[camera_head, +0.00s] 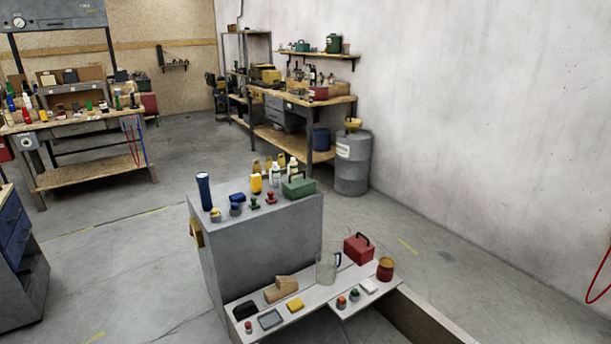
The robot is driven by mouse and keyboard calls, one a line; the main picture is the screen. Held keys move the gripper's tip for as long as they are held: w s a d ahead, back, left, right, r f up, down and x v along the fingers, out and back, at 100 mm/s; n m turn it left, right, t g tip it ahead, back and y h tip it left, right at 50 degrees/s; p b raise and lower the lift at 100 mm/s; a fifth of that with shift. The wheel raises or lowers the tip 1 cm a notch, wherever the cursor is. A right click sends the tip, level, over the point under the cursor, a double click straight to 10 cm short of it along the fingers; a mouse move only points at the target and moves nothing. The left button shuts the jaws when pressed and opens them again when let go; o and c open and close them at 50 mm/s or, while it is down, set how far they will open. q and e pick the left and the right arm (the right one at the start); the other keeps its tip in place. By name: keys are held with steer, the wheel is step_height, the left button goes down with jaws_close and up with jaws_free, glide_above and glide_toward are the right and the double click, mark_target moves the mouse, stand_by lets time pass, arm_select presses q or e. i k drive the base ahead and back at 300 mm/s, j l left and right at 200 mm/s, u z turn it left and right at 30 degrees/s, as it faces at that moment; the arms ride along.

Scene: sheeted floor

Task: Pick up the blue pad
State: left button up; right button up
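A small dark blue block (238,197), which looks like the blue pad, lies on top of the grey cabinet (262,247) in the middle of the head view. Another small blue item (235,209) is right in front of it; its exact shape is too small to tell. A tall dark blue cylinder (204,192) stands upright to their left. Neither of my grippers shows in the view.
Beside the blue items are a small yellowish item (215,215), red stamp-like items (270,198), several bottles and a green box (298,186). A lower white board (325,295) holds a yellow pad (295,305), a clear jug and a red box (359,249). Floor at left is open.

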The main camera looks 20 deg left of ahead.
mark_target(238, 197)
steer(key=i+j, duration=0.25)
steer(key=j, duration=0.35)
steer(key=i+j, duration=0.2)
steer(key=j, duration=0.4)
steer(key=i+j, duration=0.25)
steer(key=j, duration=0.35)
steer(key=i+j, duration=0.25)
steer(key=j, duration=0.4)
steer(key=i+j, duration=0.2)
steer(key=j, duration=0.4)
steer(key=i+j, duration=0.25)
steer(key=j, duration=0.35)
steer(key=i+j, duration=0.2)
steer(key=j, duration=0.4)
steer(key=i+j, duration=0.25)
steer(key=j, duration=0.35)
